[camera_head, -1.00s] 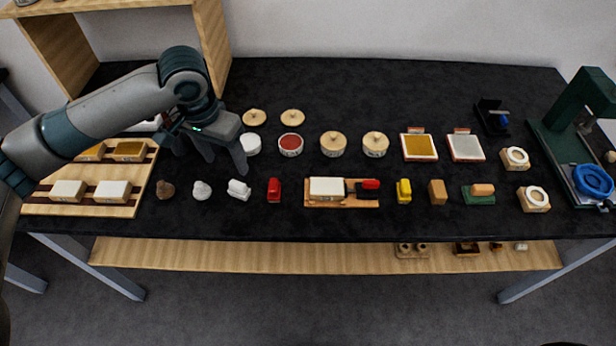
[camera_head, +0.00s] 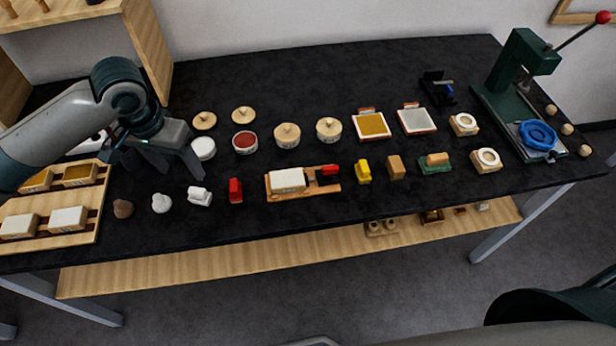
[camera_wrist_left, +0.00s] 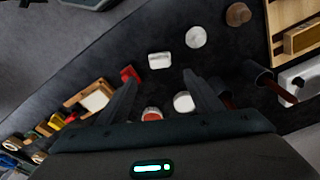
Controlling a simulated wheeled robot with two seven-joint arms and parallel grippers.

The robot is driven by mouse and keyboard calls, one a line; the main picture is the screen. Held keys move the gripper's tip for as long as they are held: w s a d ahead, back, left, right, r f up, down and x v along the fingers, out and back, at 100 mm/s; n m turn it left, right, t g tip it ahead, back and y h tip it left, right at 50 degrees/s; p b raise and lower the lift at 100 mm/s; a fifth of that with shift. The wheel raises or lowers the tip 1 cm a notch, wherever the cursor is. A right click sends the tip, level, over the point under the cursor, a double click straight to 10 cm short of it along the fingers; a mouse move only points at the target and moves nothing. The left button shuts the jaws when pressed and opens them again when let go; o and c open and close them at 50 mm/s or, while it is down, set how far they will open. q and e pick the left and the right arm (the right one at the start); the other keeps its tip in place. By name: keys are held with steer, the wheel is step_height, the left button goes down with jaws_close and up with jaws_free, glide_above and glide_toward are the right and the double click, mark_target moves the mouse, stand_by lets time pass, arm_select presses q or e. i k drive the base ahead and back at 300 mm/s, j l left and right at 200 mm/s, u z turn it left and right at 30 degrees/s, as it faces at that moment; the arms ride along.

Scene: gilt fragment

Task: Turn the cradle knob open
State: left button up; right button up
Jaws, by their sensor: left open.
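The cradle looks to be the wooden base (camera_head: 276,192) at the middle of the black table, with a white block (camera_head: 287,181) on it. A red knob-like part (camera_head: 330,171) with a black piece beside it sits at its right end. I cannot tell how far the knob is turned. The cradle also shows at the left in the left wrist view (camera_wrist_left: 72,103). My left gripper (camera_head: 172,170) is open and empty, above the table's left part, well left of the cradle. Its two fingers also show in the left wrist view (camera_wrist_left: 160,82). My right gripper is not in view.
A red block (camera_head: 236,190) and a yellow block (camera_head: 363,171) flank the cradle. Round lidded jars (camera_head: 287,134) stand behind it. A wooden rack (camera_head: 60,240) is at the left. A green press (camera_head: 515,75) with a blue ring (camera_head: 538,135) is at the right.

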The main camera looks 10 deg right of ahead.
mark_target(329, 171)
steer(key=k+j+z, duration=0.15)
steer(key=z, duration=0.2)
steer(key=k+j+z, duration=0.15)
steer(key=z, duration=0.15)
